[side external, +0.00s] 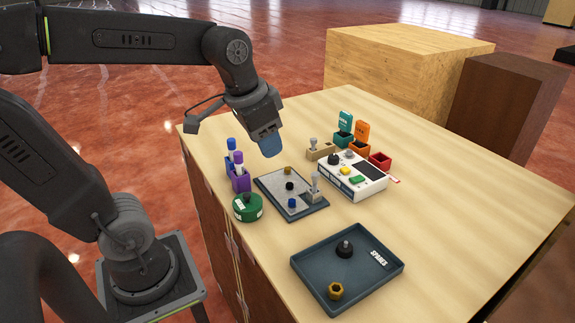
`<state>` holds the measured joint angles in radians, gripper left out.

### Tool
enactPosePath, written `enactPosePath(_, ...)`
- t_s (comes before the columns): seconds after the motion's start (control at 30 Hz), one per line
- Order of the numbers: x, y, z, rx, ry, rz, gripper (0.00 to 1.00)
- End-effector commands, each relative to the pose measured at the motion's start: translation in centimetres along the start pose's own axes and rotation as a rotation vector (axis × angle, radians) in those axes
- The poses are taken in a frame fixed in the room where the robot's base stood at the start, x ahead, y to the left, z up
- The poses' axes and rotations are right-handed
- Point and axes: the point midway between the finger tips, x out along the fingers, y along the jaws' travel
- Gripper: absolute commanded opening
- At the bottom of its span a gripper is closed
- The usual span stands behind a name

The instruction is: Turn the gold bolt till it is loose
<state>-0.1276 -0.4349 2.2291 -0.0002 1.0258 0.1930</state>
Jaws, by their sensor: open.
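A small gold bolt (287,170) stands at the back of the grey plate (272,185) on the wooden table. A black bolt (289,186) and a blue bolt (292,203) stand in front of it on the same plate. Another gold hex piece (336,291) lies in the dark spares tray (300,274), with a black knobbed piece (344,249) behind it. My gripper (270,148) is open, above and a little left of the gold bolt in the picture, apart from it. Its blue fingers are seen edge-on, and nothing shows between them.
A purple holder (240,182) and a green round container (247,207) stand left of the plate. A metal lever (315,188) rises at its right edge. A white control box (352,178) and teal and orange holders (361,134) stand behind right. The table's right side is clear.

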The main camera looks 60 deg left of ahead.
Motion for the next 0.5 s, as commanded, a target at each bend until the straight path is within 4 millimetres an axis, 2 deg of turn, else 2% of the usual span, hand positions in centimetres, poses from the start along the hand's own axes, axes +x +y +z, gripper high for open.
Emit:
enactPosePath(0.03, 0.6, -1.4, -1.7, 0.009, -0.048, -0.001, 0.44)
enactPosePath(0.2, 2.8, -5.9, -6.0, 0.065, -0.182, 0.022, 0.44)
enactPosePath(0.4, 5.6, -10.1, -8.7, 0.109, -0.283, 0.064, 0.44)
enactPosePath(0.5, 6.3, -11.1, -9.2, 0.12, -0.305, 0.077, 0.44)
